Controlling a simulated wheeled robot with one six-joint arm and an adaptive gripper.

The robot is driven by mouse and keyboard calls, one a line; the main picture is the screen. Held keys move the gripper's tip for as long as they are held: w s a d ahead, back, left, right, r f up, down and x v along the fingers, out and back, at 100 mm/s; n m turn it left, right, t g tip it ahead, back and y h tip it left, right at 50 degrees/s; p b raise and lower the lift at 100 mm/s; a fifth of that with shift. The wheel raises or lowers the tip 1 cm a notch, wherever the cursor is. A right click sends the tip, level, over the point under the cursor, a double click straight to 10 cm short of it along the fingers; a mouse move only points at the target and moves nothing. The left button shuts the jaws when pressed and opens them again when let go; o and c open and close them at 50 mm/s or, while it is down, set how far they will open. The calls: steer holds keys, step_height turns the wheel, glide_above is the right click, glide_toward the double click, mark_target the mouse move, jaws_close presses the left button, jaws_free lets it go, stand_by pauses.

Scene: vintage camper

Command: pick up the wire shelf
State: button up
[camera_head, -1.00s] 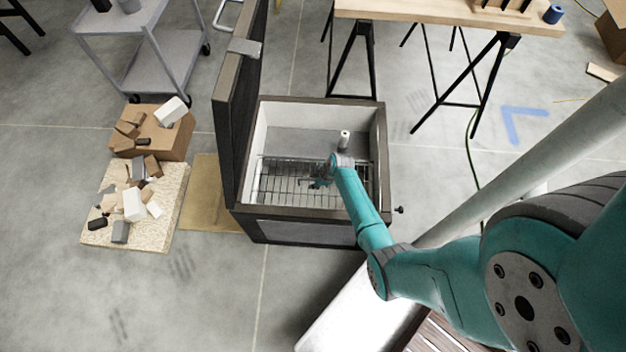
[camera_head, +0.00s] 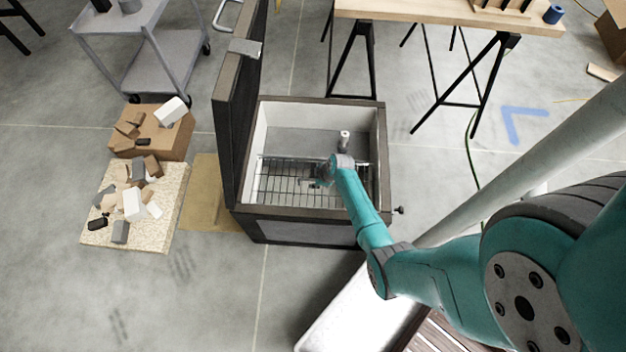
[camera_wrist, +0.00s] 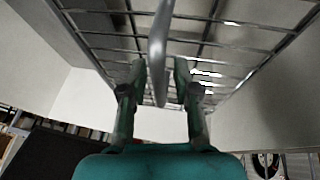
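The wire shelf (camera_head: 280,184) is a dark metal grid inside the open box, level with its lower half in the head view. In the wrist view the wire shelf (camera_wrist: 105,42) fills the upper part, its wires running across and away. My gripper (camera_head: 316,178) is over the shelf's middle, partly hidden by my own wrist. In the wrist view my gripper (camera_wrist: 160,72) has its two fingers apart, one on each side of a rounded grey bar. A narrow gap shows beside the bar, and contact is not clear.
The box (camera_head: 300,212) has thick dark rims, pale inner walls and a raised lid (camera_head: 238,120) on its left. A white cylinder (camera_head: 345,138) stands near the back of its inside. Wooden blocks and boards lie on the floor at left. A trestle table (camera_head: 440,12) stands behind.

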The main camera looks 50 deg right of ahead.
jaws_close()
step_height(320, 180, up, 13)
steer(key=s+d, duration=0.2)
steer(key=s, duration=0.6)
steer(key=s+d, duration=0.2)
steer(key=s, duration=0.7)
steer(key=shift+s+f, duration=0.2)
steer(key=shift+s, duration=0.05)
